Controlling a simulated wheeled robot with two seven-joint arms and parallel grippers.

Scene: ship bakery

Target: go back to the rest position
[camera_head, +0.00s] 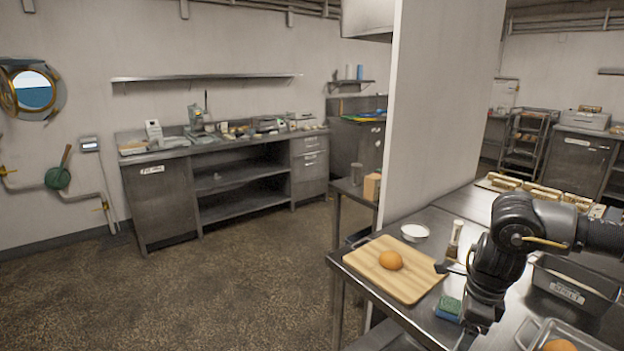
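My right arm comes in from the right edge and bends down over the steel table (443,219). My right gripper (478,325) is at its lower end, beside a green and blue sponge (449,308). Its fingertips are too dark and small to tell whether they are open. My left gripper is not in view. A round brown bun (391,260) sits on a wooden cutting board (417,289) to the left of my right gripper.
A white bowl (415,232) and a small bottle (455,238) stand behind the board. A dark labelled bin (570,291) and a metal tray (532,332) with a bun lie right of my gripper. A white partition (440,100) rises behind. Open floor (215,290) is left.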

